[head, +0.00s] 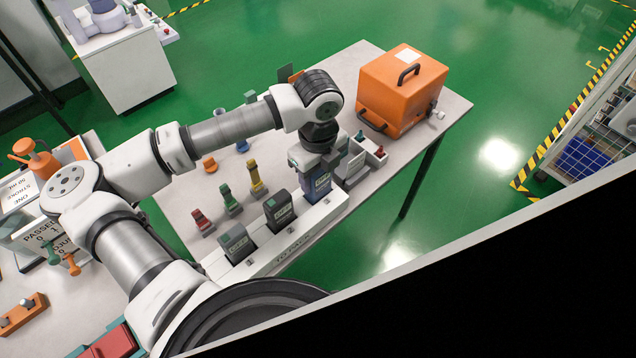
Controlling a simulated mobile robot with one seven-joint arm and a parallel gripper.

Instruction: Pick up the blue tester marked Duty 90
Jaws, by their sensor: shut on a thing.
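A dark blue tester (319,186) with a pale label stands at the right end of a white rack (285,243). Its label is too small to read. My gripper (315,162) comes down from above and is shut on the top of this blue tester. The gripper hides the tester's top, and the fingertips are hard to make out. The tester's foot is at the rack; I cannot tell whether it still touches. Two more testers lean in the rack to the left: a dark green-black one (279,212) and a grey one (236,243).
Red (202,221), green (231,201) and yellow (257,180) pieces stand left of the rack. A white block with a red knob (379,153) is close on the right. An orange case (402,88) stands behind it.

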